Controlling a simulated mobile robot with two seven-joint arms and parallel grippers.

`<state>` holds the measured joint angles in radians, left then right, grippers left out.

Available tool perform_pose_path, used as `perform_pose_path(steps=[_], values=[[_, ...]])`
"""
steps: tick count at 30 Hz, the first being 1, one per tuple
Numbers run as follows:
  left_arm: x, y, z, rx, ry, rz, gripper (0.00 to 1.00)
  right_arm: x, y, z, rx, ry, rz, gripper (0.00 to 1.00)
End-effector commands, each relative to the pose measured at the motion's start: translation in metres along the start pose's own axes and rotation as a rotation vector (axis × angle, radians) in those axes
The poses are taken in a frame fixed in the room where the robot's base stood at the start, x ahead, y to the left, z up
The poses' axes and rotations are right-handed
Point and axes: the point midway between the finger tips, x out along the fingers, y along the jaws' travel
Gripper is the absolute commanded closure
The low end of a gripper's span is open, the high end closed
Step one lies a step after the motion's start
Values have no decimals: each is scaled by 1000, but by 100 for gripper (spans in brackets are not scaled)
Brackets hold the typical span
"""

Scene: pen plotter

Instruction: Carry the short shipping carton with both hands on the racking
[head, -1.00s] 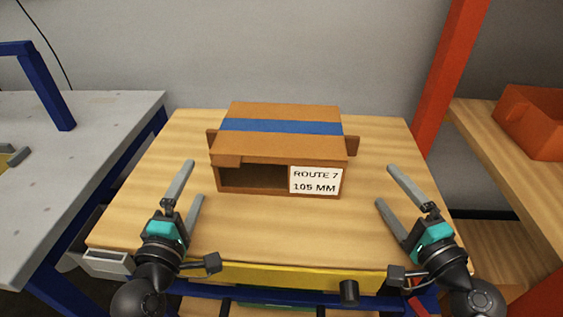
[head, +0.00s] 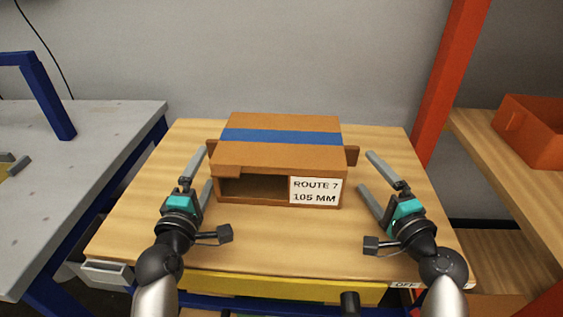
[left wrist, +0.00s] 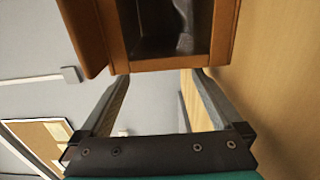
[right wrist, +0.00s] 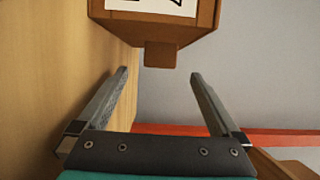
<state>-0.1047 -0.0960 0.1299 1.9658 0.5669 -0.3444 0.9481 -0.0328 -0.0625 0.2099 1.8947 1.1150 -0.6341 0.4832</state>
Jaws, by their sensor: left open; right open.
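The shipping carton (head: 280,155) is brown with a blue tape band, a front opening at left and a white label reading ROUTE 7, 105 MM. It sits on the wooden bench top, with a small tab (head: 352,156) sticking out on each side. My left gripper (head: 205,170) is open and empty beside the carton's left side. In the left wrist view the carton (left wrist: 118,40) stands just beyond the fingertips. My right gripper (head: 366,171) is open and empty, a little apart from the carton's right side. The right wrist view shows the carton (right wrist: 205,20) and a tab ahead of the fingers.
Wooden racking with an orange upright (head: 450,80) stands at the right, holding an orange bin (head: 530,135). A grey table (head: 70,190) with a blue frame is at the left. The bench top (head: 280,245) in front of the carton is clear.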

Motion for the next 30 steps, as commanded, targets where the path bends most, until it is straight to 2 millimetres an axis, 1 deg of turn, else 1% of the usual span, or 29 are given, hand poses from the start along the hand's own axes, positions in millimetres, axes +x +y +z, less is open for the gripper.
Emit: perform_pose_path(steps=[1, 9, 15, 21, 29, 30], values=[[9, 1, 0, -1, 0, 2, 0, 9, -1, 0, 1, -1, -2, 0], [50, 1, 0, 0, 0, 2, 0, 51, -1, 0, 1, 0, -1, 0], [71, 0, 0, 0, 0, 1, 0, 71, 0, 0, 0, -1, -1, 0], [79, 0, 0, 0, 0, 1, 0, 79, 0, 0, -1, 0, 0, 0], [79, 0, 0, 0, 0, 1, 0, 79, 0, 0, -1, 0, 0, 0], [79, 0, 0, 0, 0, 1, 2, 79, 0, 0, -1, 0, 0, 2]])
